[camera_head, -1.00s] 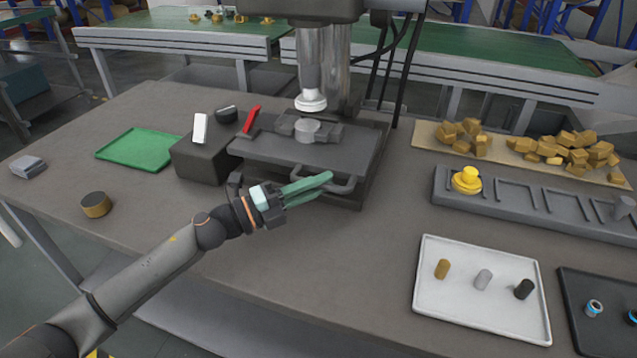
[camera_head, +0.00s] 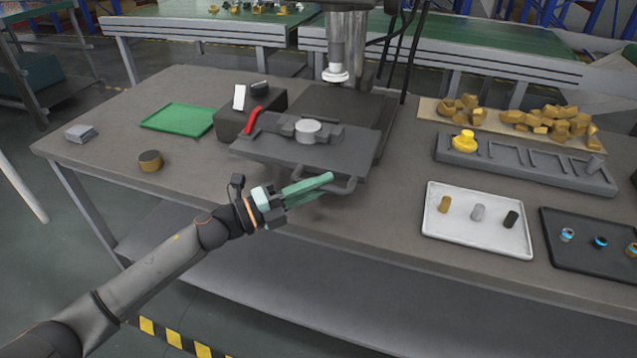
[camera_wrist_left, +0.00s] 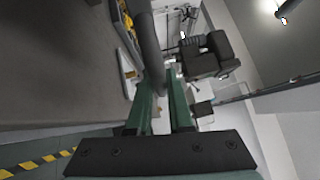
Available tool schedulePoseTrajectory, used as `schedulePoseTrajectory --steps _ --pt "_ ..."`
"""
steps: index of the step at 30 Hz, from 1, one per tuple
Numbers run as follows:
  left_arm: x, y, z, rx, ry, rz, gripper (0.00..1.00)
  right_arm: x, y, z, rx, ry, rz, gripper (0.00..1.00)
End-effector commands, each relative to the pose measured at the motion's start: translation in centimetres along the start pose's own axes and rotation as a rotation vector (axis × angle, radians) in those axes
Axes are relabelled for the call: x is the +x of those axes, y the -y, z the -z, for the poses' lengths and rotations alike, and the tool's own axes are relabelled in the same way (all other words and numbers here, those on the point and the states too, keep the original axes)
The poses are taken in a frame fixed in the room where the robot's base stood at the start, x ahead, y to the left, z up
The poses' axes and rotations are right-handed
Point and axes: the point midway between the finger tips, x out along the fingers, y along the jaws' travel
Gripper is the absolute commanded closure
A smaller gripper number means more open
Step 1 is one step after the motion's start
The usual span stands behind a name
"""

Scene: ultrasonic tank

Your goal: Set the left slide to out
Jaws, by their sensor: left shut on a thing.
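The slide is a dark grey plate (camera_head: 262,149) under the press, with a round grey piece (camera_head: 308,130) in a clamp on top. It sticks out from the press base toward me. Its bar handle (camera_head: 347,186) runs along the front edge. My left gripper (camera_head: 322,182), with green fingers, is shut on this handle. In the left wrist view the handle (camera_wrist_left: 150,45) passes between the green fingers (camera_wrist_left: 161,100). The fingers hide part of the handle in the head view. My right gripper is in no view.
A dark block with a red lever (camera_head: 253,120) stands left of the slide. A green tray (camera_head: 178,119) and a brown cylinder (camera_head: 150,161) lie further left. A white tray (camera_head: 476,240) and a grey rack (camera_head: 525,168) are at right. The table front is clear.

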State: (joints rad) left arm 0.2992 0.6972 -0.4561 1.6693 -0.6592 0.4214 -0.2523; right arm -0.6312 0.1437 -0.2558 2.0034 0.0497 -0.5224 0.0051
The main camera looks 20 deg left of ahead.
Motion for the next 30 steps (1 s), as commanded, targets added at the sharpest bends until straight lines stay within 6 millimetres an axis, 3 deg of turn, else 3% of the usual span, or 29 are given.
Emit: schedulePoseTrajectory --steps 15,16,19,30 --pt "-0.02 -0.05 0.13 0.000 -0.004 0.000 1.00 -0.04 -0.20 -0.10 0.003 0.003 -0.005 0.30" --pt "-0.03 -0.06 0.15 0.000 -0.004 -0.001 0.80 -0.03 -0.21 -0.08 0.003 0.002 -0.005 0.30" --pt "-0.01 -0.04 0.11 0.000 -0.003 0.000 0.69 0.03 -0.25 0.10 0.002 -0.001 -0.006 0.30" --pt "-0.62 -0.05 -0.08 -0.001 0.003 0.000 0.69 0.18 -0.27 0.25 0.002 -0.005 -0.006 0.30"
